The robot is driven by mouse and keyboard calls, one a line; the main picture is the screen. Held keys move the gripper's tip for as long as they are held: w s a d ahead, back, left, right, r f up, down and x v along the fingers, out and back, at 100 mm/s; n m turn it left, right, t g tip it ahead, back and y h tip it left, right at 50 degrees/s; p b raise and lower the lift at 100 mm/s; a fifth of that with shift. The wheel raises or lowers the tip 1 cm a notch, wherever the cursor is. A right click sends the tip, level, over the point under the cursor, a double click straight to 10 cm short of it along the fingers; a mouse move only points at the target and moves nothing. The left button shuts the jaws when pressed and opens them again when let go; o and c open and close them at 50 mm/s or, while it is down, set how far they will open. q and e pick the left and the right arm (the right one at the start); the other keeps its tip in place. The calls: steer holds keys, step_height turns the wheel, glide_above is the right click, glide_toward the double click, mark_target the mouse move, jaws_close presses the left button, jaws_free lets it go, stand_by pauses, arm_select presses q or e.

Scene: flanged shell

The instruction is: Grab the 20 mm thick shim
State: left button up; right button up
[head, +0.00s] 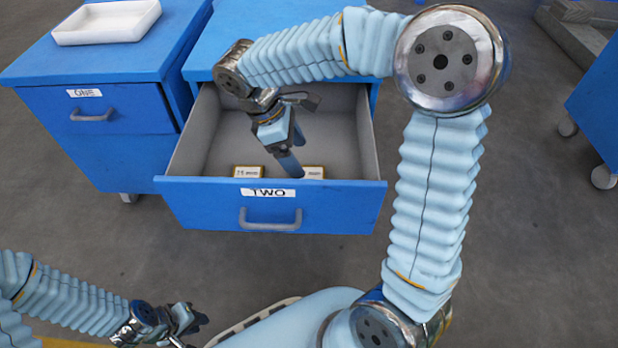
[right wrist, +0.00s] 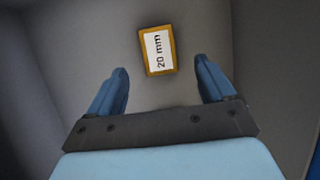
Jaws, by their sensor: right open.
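The 20 mm shim (right wrist: 157,51) is a small block with an orange-brown edge and a white label reading "20 mm". In the right wrist view it lies on the drawer floor, just ahead of and between my right gripper's fingertips. My right gripper (right wrist: 162,82) is open and empty. In the head view my right gripper (head: 291,160) reaches down into the open drawer TWO (head: 335,207). Two shims, one at left (head: 249,172) and one at right (head: 314,172), lie by the drawer front; their labels are too small to read there. My left gripper (head: 190,325) is low at the left, away from the drawer.
The drawer's side walls and front panel, with its grey handle (head: 270,220), surround my right gripper. Drawer ONE (head: 105,111) at left is shut, with a white tray (head: 106,22) on top. A blue cart (head: 597,105) stands at far right. Open floor lies before the drawer.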

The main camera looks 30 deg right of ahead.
mark_target(310, 173)
steer(key=b+x, duration=0.1)
steer(key=x, duration=0.5)
steer(key=shift+d+f+b, duration=0.1)
steer(key=shift+f+b, duration=0.15)
steer(key=shift+b, duration=0.15)
steer(key=c, duration=1.3)
steer(key=shift+o, duration=0.2)
steer(key=shift+r, duration=0.15)
